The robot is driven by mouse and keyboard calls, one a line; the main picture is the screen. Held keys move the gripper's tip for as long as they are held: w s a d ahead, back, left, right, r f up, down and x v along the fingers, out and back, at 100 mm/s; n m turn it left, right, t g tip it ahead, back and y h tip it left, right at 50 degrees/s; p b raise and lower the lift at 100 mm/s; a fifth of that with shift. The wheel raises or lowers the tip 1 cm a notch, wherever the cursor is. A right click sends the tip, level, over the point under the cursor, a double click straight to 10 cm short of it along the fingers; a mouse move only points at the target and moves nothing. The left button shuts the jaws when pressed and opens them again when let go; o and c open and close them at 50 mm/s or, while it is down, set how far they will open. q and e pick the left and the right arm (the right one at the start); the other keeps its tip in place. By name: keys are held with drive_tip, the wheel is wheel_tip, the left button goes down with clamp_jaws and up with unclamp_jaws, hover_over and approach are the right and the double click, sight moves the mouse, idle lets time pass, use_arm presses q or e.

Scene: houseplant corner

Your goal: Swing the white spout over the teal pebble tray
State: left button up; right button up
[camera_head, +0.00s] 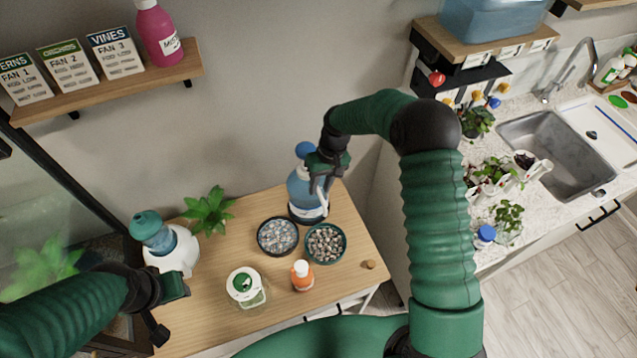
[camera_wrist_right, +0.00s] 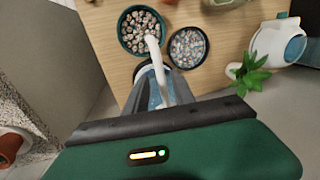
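The blue pump bottle (camera_head: 298,190) stands at the back right of the wooden table. That tray, full of pebbles, also shows in the head view (camera_head: 343,249), just in front of the bottle. My right gripper (camera_head: 322,184) is at the bottle, with fingers on both sides of the spout; whether they press on it I cannot tell. My left gripper (camera_head: 172,300) is empty near the white humidifier, its fingers unclear.
A black-rimmed pebble tray (camera_head: 259,244) sits left of the teal one. The front right of the table is mostly clear.

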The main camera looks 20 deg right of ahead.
drive_tip(key=d+r+b, duration=0.1)
drive_tip(key=r, duration=0.7)
drive_tip(key=d+r+b, duration=0.2)
drive_tip(key=r, duration=0.6)
drive_tip(key=shift+d+r, duration=0.25)
drive_tip(key=shift+r, duration=0.05)
drive_tip(key=shift+b, duration=0.3)
drive_tip(key=s+a+f+t+h+b, duration=0.1)
drive_tip(key=s+a+f+b, duration=0.1)
drive_tip(key=s+f, duration=0.6)
drive_tip(key=s+a+f+t+h+b, duration=0.1)
drive_tip(key=s+f+b, duration=0.3)
drive_tip(key=s+f, duration=0.4)
drive_tip(key=shift+s+a+t, duration=0.4)
drive_tip(key=shift+s+a, duration=0.45)
drive_tip(key=shift+s, duration=1.4)
drive_tip(key=shift+s+a, duration=0.1)
drive_tip(key=shift+a, duration=0.1)
